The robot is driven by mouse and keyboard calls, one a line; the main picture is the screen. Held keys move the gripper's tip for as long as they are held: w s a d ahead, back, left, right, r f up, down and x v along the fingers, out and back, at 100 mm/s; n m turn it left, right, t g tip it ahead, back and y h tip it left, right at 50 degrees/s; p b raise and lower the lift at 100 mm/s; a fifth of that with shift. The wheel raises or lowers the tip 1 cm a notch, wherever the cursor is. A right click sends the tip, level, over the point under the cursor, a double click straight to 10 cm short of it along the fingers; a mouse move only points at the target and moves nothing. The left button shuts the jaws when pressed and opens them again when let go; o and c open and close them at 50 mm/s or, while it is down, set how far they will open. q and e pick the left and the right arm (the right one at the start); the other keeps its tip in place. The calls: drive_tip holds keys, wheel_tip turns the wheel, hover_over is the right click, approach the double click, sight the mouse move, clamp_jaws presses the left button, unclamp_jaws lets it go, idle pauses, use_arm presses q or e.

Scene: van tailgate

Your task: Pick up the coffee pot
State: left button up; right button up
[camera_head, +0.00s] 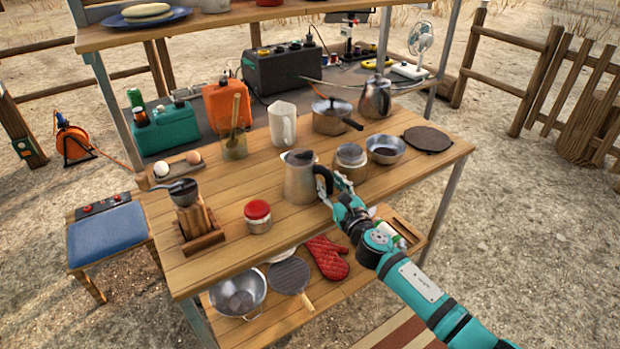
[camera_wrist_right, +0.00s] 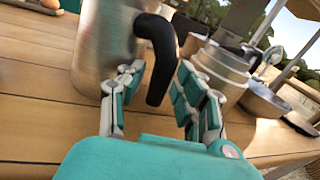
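The coffee pot (camera_head: 300,180) is a steel jug with a black handle and stands upright on the wooden table (camera_head: 232,280). My right gripper (camera_head: 336,187) is at the handle side of the pot. In the right wrist view the pot (camera_wrist_right: 100,45) fills the upper left, and its black handle (camera_wrist_right: 158,60) hangs between the two spread fingers of my right gripper (camera_wrist_right: 157,98). The fingers are open, with a gap visible on the right side of the handle. Whether the left finger touches the pot or handle is unclear. My left gripper is not in view.
A red-lidded jar (camera_head: 257,216) and a coffee grinder (camera_head: 190,205) stand to the left. A second steel pot (camera_head: 375,98) and a saucepan (camera_head: 330,118) stand behind.

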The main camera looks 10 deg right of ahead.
clamp_jaws()
drive_tip(key=shift+r, duration=0.15)
